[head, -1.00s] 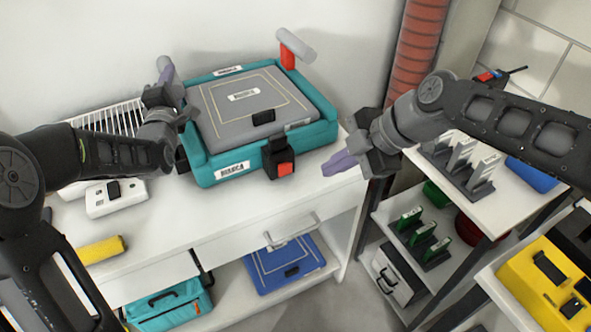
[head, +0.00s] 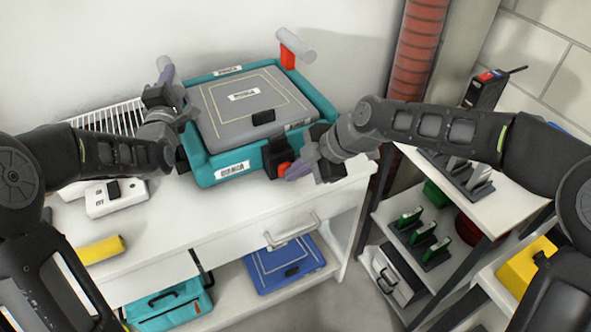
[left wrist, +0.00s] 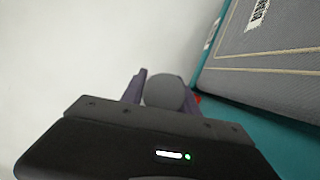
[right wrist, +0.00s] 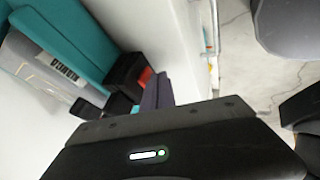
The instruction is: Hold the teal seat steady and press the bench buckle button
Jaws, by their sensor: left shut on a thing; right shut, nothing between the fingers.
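The teal seat (head: 222,167) with its grey padded top (head: 235,115) lies on the white bench top; it also shows in the left wrist view (left wrist: 270,124) and right wrist view (right wrist: 95,35). The black buckle (head: 273,155) is on its front right side, with a red button (head: 284,169). My left gripper (head: 165,72) is at the seat's left back side, shut on a grey round-ended handle (left wrist: 165,92). My right gripper (head: 297,170) is shut and empty, its fingertips right at the red button (right wrist: 146,77). I cannot tell whether they touch it.
A grey handle on a red post (head: 290,50) stands at the seat's back right. A white device (head: 115,198) and a yellow cylinder (head: 102,249) lie on the bench's left. A dark red ribbed pipe (head: 413,60) and a side shelf (head: 480,205) stand to the right.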

